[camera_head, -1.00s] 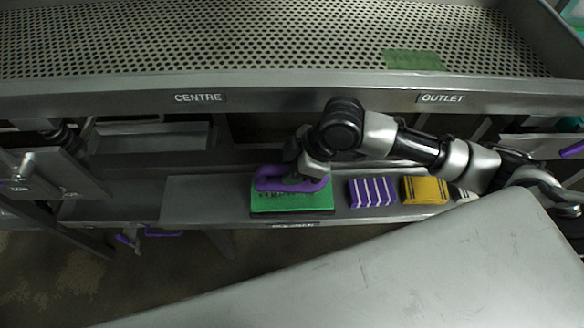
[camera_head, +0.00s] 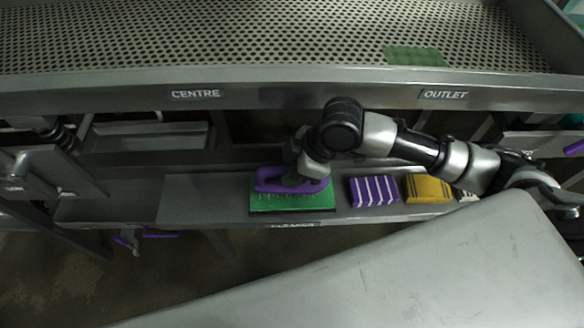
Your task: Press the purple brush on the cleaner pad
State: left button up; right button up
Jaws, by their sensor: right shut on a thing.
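The purple brush (camera_head: 272,185) is over the green cleaner pad (camera_head: 293,204), its bristle side down. It looks in contact with the pad, but the exact contact is hard to make out. The pad lies on a grey shelf above the label CLEANER. My right gripper (camera_head: 312,182) is above the pad, shut on the purple brush's handle; its fingertips are partly hidden by the wrist. My left gripper is not in view.
A purple-and-white striped block (camera_head: 374,190) and a yellow-and-black striped block (camera_head: 427,188) sit right of the pad on the shelf (camera_head: 210,200). A perforated conveyor deck (camera_head: 250,35) with a green mat (camera_head: 414,56) is above. A grey surface (camera_head: 400,270) fills the lower right.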

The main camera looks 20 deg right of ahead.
jog(key=shift+f+b, duration=0.35)
jog(key=shift+f, duration=0.65)
dwell(1.0)
jog(key=shift+r, duration=0.1)
notch_tip(320, 180, up, 7)
jog(key=p, duration=0.8)
dwell(0.4)
dwell(0.5)
